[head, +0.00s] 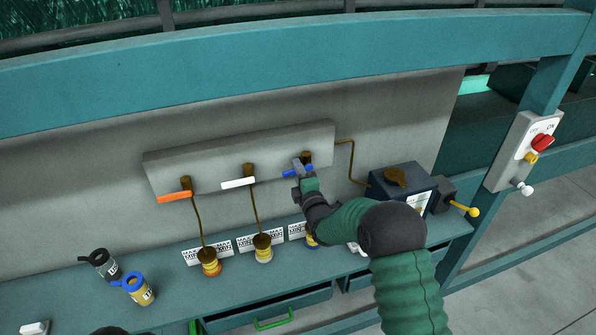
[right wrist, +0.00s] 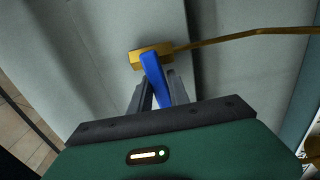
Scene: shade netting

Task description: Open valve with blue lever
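The blue lever (head: 291,173) is on the rightmost of three valves on a pale grey wall block (head: 275,143). It lies nearly level, much like the orange lever (head: 174,197) and white lever (head: 238,183) to its left. My right gripper (head: 302,166) is at the blue lever and hides its middle. In the right wrist view the blue lever (right wrist: 156,78) runs from a brass valve body (right wrist: 150,56) down between my two grey fingers. No clear gap shows beside it, but I cannot tell whether both fingers press on it. My left gripper is not in view.
A dark box (head: 404,183) stands right of the valves. A red switch (head: 543,142) is on the right post. A teal beam (head: 250,65) crosses above.

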